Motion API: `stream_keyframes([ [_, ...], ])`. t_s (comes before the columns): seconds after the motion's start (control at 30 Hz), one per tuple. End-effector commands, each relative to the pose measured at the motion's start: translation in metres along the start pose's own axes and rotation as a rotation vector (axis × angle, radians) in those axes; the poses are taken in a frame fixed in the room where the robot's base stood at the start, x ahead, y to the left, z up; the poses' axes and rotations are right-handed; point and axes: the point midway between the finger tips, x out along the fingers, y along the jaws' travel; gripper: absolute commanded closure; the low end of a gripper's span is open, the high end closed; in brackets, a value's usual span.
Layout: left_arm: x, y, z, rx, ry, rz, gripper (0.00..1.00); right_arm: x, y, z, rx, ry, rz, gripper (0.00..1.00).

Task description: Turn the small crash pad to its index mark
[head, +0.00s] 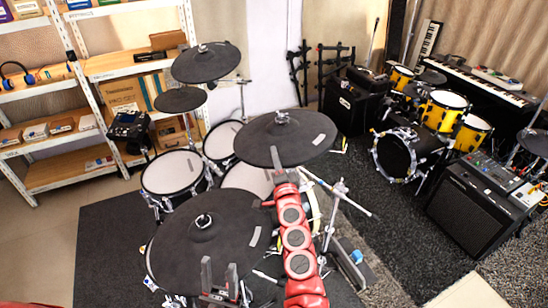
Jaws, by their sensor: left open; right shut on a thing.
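The black round cymbal pad (300,129) at centre right, which I take to be the small crash pad, sits on a stand with a wing-nut top and a pale mark near its right edge. My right gripper (277,164), on the red arm, is shut at its near edge; the fingertips are hard to make out against the black pad. My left gripper (219,267) is open and empty, its two dark fingers upright over the near edge of the larger front cymbal pad (190,225). That pad also has a pale mark near its right edge.
Another cymbal pad (205,62) and a smaller dark pad (180,100) stand at the back left. White mesh drum pads (171,172) sit below. Shelves (60,175) stand at left. A yellow drum kit (443,112), keyboard (480,80) and amplifier (468,215) stand at right.

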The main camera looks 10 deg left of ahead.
Motion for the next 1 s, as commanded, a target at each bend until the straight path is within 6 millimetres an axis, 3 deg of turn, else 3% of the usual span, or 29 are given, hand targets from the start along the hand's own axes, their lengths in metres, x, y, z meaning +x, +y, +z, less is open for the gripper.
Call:
stream_keyframes([
  [0.3, -0.018, 0.001, 0.003, 0.000, 0.000, 0.000, 0.53, -0.006, 0.003, -0.028, 0.034, -0.164, -0.042, 1.00],
  [0.73, -0.019, 0.001, 0.003, 0.000, 0.000, 0.000, 0.53, -0.008, 0.001, -0.031, 0.043, -0.208, -0.045, 1.00],
  [0.77, -0.019, 0.001, 0.003, 0.000, 0.000, 0.000, 0.53, -0.008, 0.002, -0.031, 0.043, -0.208, -0.045, 0.80],
  [0.8, -0.019, 0.001, 0.003, 0.000, 0.000, 0.000, 0.53, -0.008, 0.002, -0.031, 0.042, -0.208, -0.045, 0.73],
  [0.9, -0.020, 0.001, 0.003, 0.000, 0.000, 0.000, 0.53, -0.008, 0.002, -0.030, 0.043, -0.209, -0.044, 0.55],
  [1.0, -0.020, 0.001, 0.003, 0.000, 0.000, 0.000, 0.53, -0.009, 0.002, -0.030, 0.043, -0.210, -0.044, 0.51],
])
